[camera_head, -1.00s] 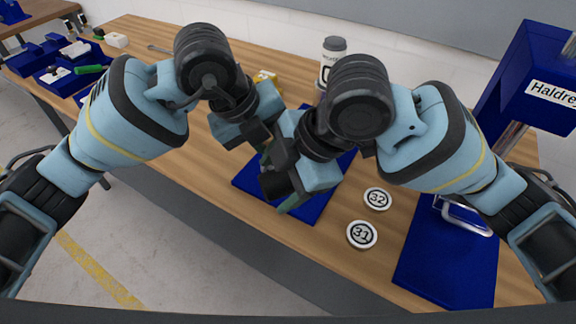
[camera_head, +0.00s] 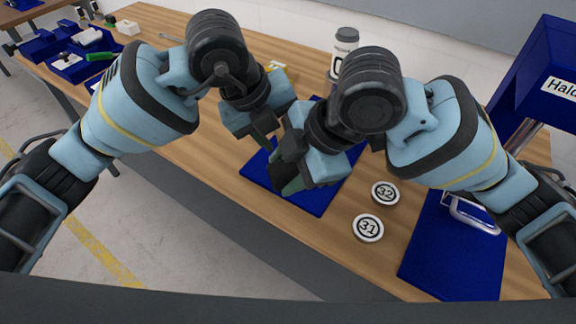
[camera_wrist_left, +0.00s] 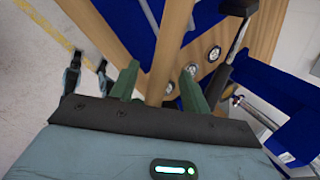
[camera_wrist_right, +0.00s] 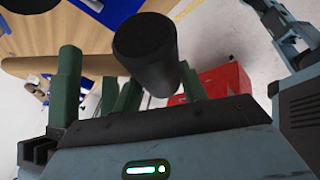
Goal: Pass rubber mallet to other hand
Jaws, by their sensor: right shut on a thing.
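The rubber mallet's black cylindrical head (camera_wrist_right: 145,45) shows large in the right wrist view, standing out past my right gripper's green fingers. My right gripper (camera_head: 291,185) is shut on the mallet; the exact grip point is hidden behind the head. In the head view the mallet is hard to separate from the dark gripper parts. My left gripper (camera_head: 262,140) is just left of and above the right one. In the left wrist view its fingers (camera_wrist_left: 158,85) stand apart, open.
Below the grippers, a blue mat (camera_head: 322,196) lies on the wooden table. White discs 32 (camera_head: 385,193) and 31 (camera_head: 368,228) lie to its right. A blue press (camera_head: 540,75) stands at far right, a bottle (camera_head: 345,45) behind, blue trays (camera_head: 75,66) at far left.

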